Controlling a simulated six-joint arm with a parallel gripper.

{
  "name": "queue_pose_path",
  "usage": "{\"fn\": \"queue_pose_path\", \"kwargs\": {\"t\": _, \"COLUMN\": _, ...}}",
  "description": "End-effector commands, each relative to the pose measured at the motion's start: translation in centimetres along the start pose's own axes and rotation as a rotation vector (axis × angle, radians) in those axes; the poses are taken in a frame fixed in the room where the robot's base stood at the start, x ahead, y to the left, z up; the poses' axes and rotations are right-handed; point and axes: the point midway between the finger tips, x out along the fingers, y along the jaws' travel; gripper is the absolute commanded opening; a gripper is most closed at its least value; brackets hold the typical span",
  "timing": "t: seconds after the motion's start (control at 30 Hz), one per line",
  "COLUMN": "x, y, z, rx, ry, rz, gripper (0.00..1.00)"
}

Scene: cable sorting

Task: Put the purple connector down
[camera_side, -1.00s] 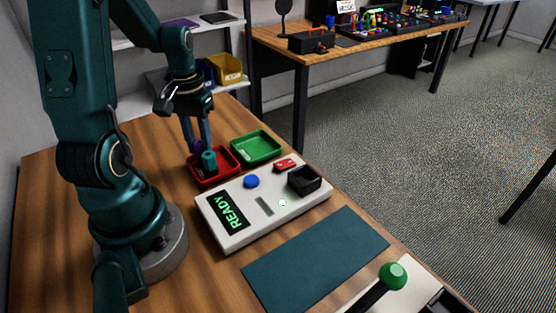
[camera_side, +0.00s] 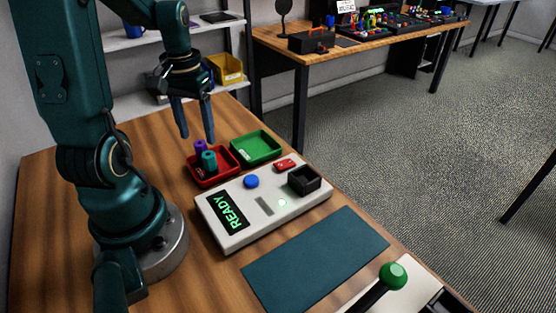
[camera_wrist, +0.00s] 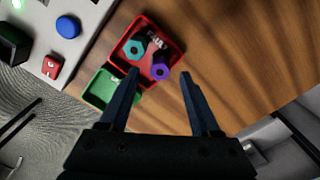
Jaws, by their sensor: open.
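The purple connector (camera_side: 200,147) stands in the red tray (camera_side: 226,178), beside a teal connector (camera_side: 209,160). In the wrist view the purple connector (camera_wrist: 160,71) and the teal connector (camera_wrist: 134,47) both show inside the red tray (camera_wrist: 177,47), with lettering on its floor partly covered. My gripper (camera_side: 197,138) is open and empty, above the red tray and apart from both connectors. In the wrist view its two fingers (camera_wrist: 160,80) are spread wide.
A green tray (camera_side: 256,147) next to the red one looks empty. A white tester box (camera_side: 240,236) with a READY display, blue button (camera_side: 251,181), red switch (camera_side: 285,165) and black socket (camera_side: 304,180) stands in front. A dark teal mat (camera_side: 315,262) lies bare nearby.

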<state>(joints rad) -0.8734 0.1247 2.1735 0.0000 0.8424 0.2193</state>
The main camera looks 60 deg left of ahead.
Motion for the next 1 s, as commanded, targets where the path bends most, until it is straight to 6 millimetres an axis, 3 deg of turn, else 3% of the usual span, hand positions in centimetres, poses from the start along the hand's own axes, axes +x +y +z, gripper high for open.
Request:
{"fn": "queue_pose_path", "kwargs": {"t": 0.3, "x": -5.9, "y": 0.0, "z": -0.1, "rx": 0.0, "ry": 0.006, "rz": -0.001, "gripper": 0.64}}
{"fn": "queue_pose_path", "kwargs": {"t": 0.63, "x": -8.4, "y": 0.7, "z": 0.2, "rx": 0.024, "ry": 0.016, "rz": -0.003, "gripper": 0.64}}
{"fn": "queue_pose_path", "kwargs": {"t": 0.77, "x": -8.9, "y": 3.6, "z": 1.4, "rx": 0.128, "ry": 0.089, "rz": -0.01, "gripper": 0.64}}
{"fn": "queue_pose_path", "kwargs": {"t": 1.0, "x": -9.2, "y": 10.3, "z": 6.5, "rx": 0.422, "ry": 0.312, "rz": 0.042, "gripper": 0.64}}
